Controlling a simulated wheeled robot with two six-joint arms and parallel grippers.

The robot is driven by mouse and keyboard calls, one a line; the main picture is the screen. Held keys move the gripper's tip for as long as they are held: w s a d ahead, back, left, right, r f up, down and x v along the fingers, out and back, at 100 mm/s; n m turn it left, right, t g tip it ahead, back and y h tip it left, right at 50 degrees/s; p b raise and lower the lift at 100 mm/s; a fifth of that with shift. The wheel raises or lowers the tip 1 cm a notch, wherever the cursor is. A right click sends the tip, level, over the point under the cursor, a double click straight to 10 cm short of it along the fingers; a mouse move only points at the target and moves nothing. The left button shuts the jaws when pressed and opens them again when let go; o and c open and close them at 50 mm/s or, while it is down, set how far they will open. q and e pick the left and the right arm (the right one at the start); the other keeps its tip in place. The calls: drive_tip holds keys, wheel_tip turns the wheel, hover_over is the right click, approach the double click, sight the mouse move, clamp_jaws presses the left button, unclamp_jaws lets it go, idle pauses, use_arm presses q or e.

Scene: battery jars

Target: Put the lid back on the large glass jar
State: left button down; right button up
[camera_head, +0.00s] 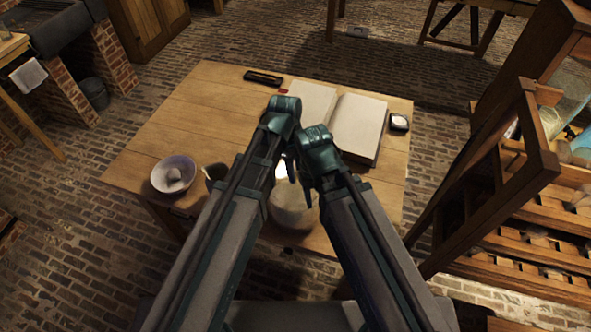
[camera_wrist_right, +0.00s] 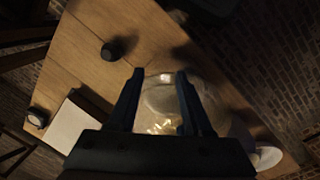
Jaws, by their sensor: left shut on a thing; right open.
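The large glass jar (camera_head: 293,210) stands near the table's front edge, partly hidden behind my two arms. In the right wrist view the clear glass (camera_wrist_right: 163,98) shows between and beyond the fingers, with a yellowish gleam low in it. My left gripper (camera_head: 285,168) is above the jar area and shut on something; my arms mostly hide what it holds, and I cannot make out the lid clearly. My right gripper (camera_wrist_right: 160,75) is open, its fingers apart over the glass; I cannot tell whether they touch it.
An open book (camera_head: 357,128), a dark case (camera_head: 263,78) and a small round-faced object (camera_head: 399,122) lie toward the back. A white bowl (camera_head: 174,174) stands at the left. A dark round object (camera_wrist_right: 119,47) is on the table. The table's back left is clear.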

use_arm(q)
drive_tip(key=shift+c, duration=2.1)
unclamp_jaws()
drive_tip(key=shift+o, duration=0.3)
drive_tip(key=o, duration=0.4)
drive_tip(key=shift+c, duration=0.2)
drive_tip(key=shift+r+p, duration=3.55)
